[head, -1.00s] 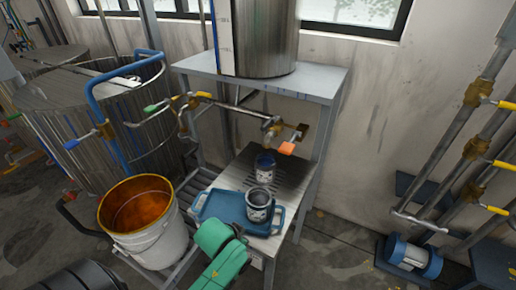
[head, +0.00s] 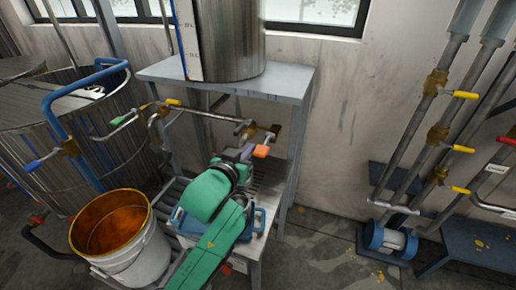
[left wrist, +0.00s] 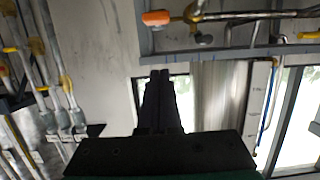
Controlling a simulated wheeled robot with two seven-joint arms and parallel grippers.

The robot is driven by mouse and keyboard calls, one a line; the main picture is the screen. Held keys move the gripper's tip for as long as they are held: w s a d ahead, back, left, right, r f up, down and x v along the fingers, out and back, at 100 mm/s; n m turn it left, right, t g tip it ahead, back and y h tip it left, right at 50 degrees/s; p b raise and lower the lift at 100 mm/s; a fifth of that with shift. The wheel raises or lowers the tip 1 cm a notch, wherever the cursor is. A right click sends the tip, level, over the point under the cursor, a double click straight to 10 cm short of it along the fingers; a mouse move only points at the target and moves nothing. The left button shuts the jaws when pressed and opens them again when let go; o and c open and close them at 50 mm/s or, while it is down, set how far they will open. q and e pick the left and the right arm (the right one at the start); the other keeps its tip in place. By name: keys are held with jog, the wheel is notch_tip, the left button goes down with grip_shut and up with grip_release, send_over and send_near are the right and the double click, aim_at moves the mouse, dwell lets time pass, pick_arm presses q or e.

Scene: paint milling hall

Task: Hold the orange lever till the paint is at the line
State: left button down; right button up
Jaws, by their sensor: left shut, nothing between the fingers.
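The orange lever (head: 261,151) sits on the tap below the shelf, and it also shows at the top of the left wrist view (left wrist: 156,18). My left gripper (head: 246,151) is shut and empty, just left of the lever in the head view. The left wrist view shows its closed fingers (left wrist: 162,73) with a visible gap to the lever. The metal tank (head: 228,40) stands on the shelf with a white scale strip (head: 187,40). My green arm hides the containers below the tap. I cannot see the paint level or a line. My right gripper is out of view.
The blue tray (head: 260,216) is mostly covered by my arm. A white bucket (head: 140,258), orange inside, stands at the lower left. A blue-handled vat (head: 30,120) is behind it. Pipes with yellow levers (head: 462,149) run along the right wall. Floor between stand and pipes is clear.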

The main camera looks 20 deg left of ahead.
pick_arm(q)
jog(key=p, duration=0.2)
send_over(258, 154)
jog(key=f, duration=0.2)
notch_tip(258, 154, down, 3)
jog(key=shift+d+r, duration=0.1)
jog(key=shift+s+f, duration=0.1)
jog(key=shift+f, duration=0.5)
